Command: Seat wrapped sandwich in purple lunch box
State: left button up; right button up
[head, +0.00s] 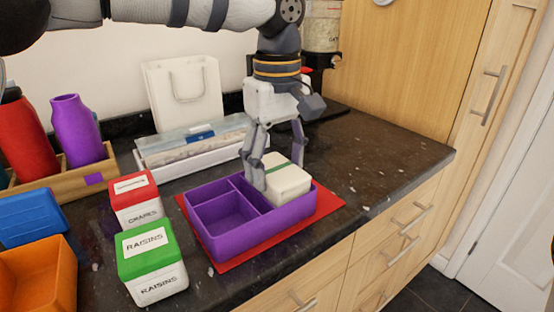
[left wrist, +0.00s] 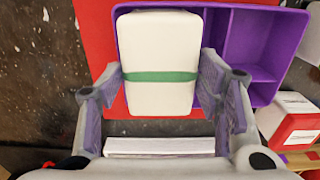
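The wrapped sandwich (head: 287,182) is a cream block with a green band. It is at the right-hand compartment of the purple lunch box (head: 232,240), with its top above the rim; whether it touches the floor is hidden. My left gripper (head: 277,162) reaches down from above, with one finger on each side of the sandwich. In the left wrist view both fingertips (left wrist: 161,78) press close to the sides of the sandwich (left wrist: 160,50). The box's other compartments are empty in the head view. My right gripper is not in view.
The box stands on a red mat (head: 328,206) near the counter's front edge. A raisins box (head: 152,268) and a red-lidded box (head: 135,200) stand to its left. A white tray (head: 190,160) lies behind. Counter to the right (head: 385,160) is clear.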

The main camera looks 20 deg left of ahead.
aim_at(277, 168)
pick_arm(q)
jog(key=shift+o, duration=1.4)
notch_tip(277, 168, up, 12)
jog(key=shift+r+b, duration=0.2)
jog(key=shift+b, duration=0.25)
